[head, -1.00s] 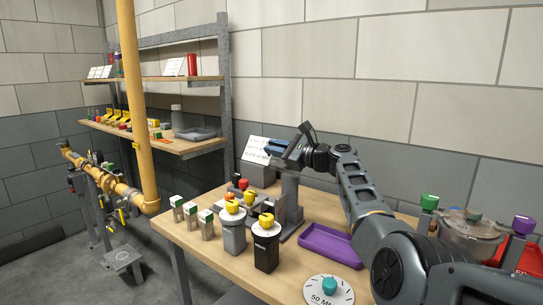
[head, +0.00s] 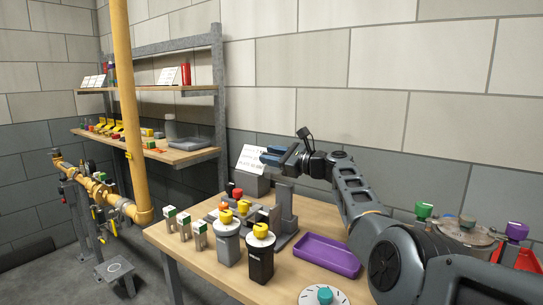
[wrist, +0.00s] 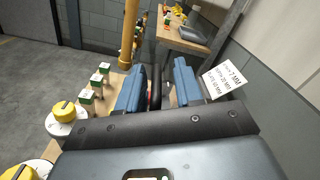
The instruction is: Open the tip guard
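My gripper (head: 268,155) is above the wooden bench (head: 205,262), near the top of a grey upright post (head: 285,207) on a grey fixture. In the wrist view its two blue fingers (wrist: 155,90) stand apart, with a gap between them. A dark, reddish-edged thing (wrist: 155,88) shows in that gap, below the fingers; I cannot tell what it is or how far below. I cannot pick out the tip guard for sure. Small red (head: 237,193) and yellow-topped parts sit around the fixture, partly hidden by the canisters.
A grey canister (head: 228,243) and a black canister (head: 260,262), both yellow-capped, stand at the bench front. Several green-topped blocks (head: 184,227) are to their left. A purple tray (head: 327,255) lies right of the post. A white sign (head: 251,160) stands behind the gripper.

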